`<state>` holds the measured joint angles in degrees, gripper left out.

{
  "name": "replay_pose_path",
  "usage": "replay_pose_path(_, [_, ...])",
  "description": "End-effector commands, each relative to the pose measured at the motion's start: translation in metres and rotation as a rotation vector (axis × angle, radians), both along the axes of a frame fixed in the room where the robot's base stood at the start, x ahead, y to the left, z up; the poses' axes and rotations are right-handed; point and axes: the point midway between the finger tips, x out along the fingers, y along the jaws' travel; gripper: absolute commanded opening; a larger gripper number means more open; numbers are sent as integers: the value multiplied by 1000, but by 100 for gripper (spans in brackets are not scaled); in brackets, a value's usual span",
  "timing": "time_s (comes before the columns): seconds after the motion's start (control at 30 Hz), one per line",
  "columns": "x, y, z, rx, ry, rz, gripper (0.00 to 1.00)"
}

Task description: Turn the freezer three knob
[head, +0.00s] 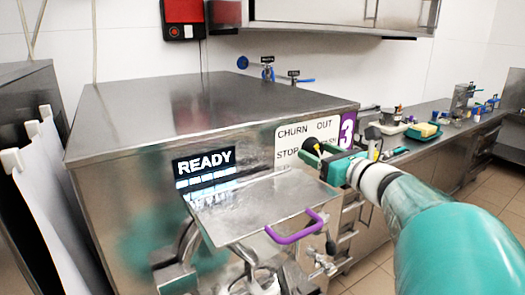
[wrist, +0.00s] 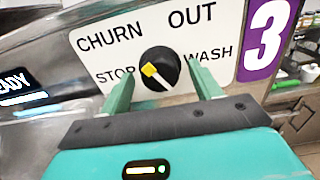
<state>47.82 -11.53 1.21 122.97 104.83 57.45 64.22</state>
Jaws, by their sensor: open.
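The freezer three knob (wrist: 165,62) is black and round with a yellow mark and a white line. Its yellow end faces left, roughly at STOP. It sits on a white label plate (wrist: 92,62) reading CHURN, OUT, STOP and WASH, beside a purple "3" sign (wrist: 268,35). My gripper (wrist: 161,76) is open, its two green fingers on the left and right of the knob. I cannot tell whether they touch it. In the head view the knob (head: 310,145) shows just beyond the tips of my gripper (head: 322,158), partly hidden by them.
The steel freezer (head: 120,150) has a READY display (head: 204,163). A steel shelf (head: 262,203) with a purple handle (head: 295,232) juts out below the knob. A counter (head: 425,142) with small items runs off to the right.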

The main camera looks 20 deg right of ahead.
Motion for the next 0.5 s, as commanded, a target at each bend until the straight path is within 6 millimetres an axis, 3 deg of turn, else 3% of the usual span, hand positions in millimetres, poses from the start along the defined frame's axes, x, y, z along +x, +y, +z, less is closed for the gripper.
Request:
replay_pose_path(0.03, [0, 0, 0, 1, 1, 0, 63])
replay_pose_path(0.27, [0, 0, 0, 1, 0, 0, 19])
replay_pose_path(0.5, [2, 0, 0, 7, 1, 1, 19])
